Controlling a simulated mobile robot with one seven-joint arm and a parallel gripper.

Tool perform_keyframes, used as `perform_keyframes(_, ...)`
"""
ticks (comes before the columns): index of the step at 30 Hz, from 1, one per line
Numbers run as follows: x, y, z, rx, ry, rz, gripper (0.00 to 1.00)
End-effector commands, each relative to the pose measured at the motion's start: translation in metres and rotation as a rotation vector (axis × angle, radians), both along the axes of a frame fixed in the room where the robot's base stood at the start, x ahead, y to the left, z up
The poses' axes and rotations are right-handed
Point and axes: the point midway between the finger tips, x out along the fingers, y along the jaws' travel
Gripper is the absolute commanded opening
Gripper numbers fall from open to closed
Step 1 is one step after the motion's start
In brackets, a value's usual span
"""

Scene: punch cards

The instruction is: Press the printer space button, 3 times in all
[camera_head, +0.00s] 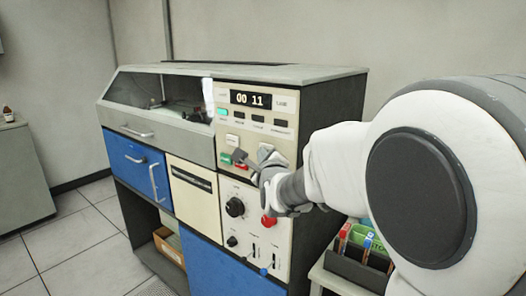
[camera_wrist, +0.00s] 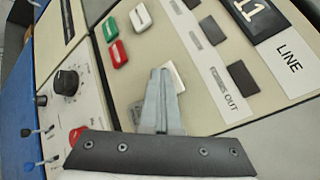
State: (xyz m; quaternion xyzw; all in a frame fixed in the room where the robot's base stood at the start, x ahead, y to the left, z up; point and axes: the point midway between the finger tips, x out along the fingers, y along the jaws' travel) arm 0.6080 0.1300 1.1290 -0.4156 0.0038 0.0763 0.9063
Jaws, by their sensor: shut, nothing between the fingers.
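My gripper (camera_head: 241,157) is shut and empty, in front of the button panel (camera_head: 288,147) of the machine. In the wrist view its closed fingertips (camera_wrist: 160,72) overlap a cream button (camera_wrist: 176,77); whether they touch it, I cannot tell. A green button (camera_wrist: 110,28), a white button (camera_wrist: 140,17) and a red button (camera_wrist: 119,51) sit to the upper left of the fingertips. Part of a grey button (camera_wrist: 135,110) shows left of the fingers. No readable label shows which button is printer space. The display (camera_head: 250,99) reads 00 11.
Left of the panel is a sloped glass cover (camera_head: 150,90). Below the buttons are a black knob (camera_head: 235,207), a red knob (camera_head: 268,221) and small levers. A dark box of supplies (camera_head: 357,262) stands low on the right. Open floor (camera_head: 60,250) lies at left.

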Motion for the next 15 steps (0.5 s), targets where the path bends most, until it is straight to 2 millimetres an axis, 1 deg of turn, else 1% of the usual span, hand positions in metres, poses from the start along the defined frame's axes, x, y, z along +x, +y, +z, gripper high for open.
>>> perform_keyframes(9, -0.012, 0.008, -0.001, 0.002, 0.000, -0.001, 0.00)
perform_keyframes(15, -0.013, 0.010, 0.000, 0.000, 0.000, 0.000, 0.00)
